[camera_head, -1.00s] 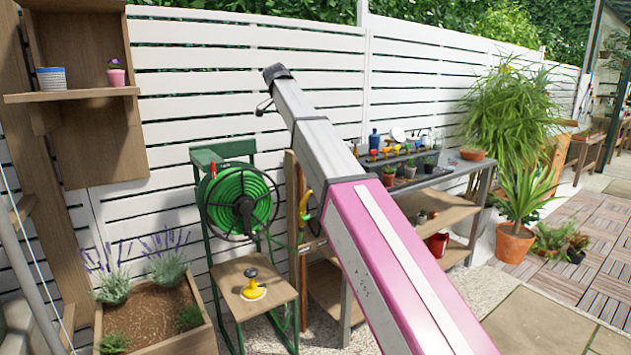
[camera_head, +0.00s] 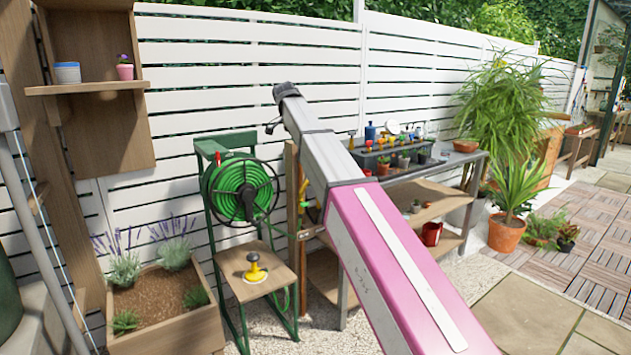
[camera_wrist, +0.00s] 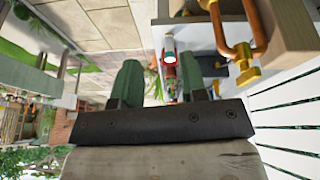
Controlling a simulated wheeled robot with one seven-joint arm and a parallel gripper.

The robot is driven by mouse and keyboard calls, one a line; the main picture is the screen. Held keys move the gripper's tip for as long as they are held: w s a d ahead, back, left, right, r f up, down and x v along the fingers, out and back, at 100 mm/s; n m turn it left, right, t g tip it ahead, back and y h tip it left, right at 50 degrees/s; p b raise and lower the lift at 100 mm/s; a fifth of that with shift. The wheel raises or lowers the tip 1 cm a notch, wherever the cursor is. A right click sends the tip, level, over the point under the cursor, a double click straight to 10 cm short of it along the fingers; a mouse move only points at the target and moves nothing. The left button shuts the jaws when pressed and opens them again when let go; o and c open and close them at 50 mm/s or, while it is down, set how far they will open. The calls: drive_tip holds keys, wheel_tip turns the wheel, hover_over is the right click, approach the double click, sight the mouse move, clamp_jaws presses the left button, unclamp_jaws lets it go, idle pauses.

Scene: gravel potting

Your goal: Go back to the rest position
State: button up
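My arm (camera_head: 390,260), grey with a pink cover, reaches up across the middle of the head view. My gripper is not seen there. In the wrist view my gripper (camera_wrist: 158,82) shows two green fingers standing apart, with nothing seen held between them. The potting bench (camera_head: 430,200) stands behind and to the right of the arm, with small pots and bottles on its upper shelf.
A green hose reel (camera_head: 241,190) on a stand is left of the arm. A lavender planter (camera_head: 185,325) and a wall shelf (camera_head: 85,88) are further left. Tall potted plants (camera_head: 507,232) and paving are at right. A brass tap (camera_wrist: 247,75) shows near the gripper in the wrist view.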

drive_tip(key=s+d+f+n+y, duration=0.15)
drive_tip(key=s+d+f, duration=0.3)
drive_tip(key=f, duration=0.55)
drive_tip(key=s+d+f+n+g, duration=0.1)
drive_tip(key=s+d+f+n, duration=0.3)
drive_tip(key=f, duration=0.7)
drive_tip(key=s+d+f, duration=0.3)
drive_tip(key=d+f, duration=0.3)
drive_tip(key=f, duration=0.4)
drive_tip(key=s+d+f+n, duration=0.1)
drive_tip(key=s+d+f, duration=0.2)
drive_tip(key=s+f, duration=0.3)
drive_tip(key=s+d+f+n+y, duration=0.1)
drive_tip(key=s+d+f+n, duration=0.1)
drive_tip(key=s+f, duration=0.4)
drive_tip(key=s+d+f+n+g+y, duration=0.1)
drive_tip(key=s+d+f, duration=0.3)
drive_tip(key=s+f, duration=0.2)
drive_tip(key=shift+s+d, duration=0.3)
drive_tip(key=shift+s, duration=0.55)
drive_tip(key=shift+f+n, duration=0.1)
drive_tip(key=shift+n, duration=0.15)
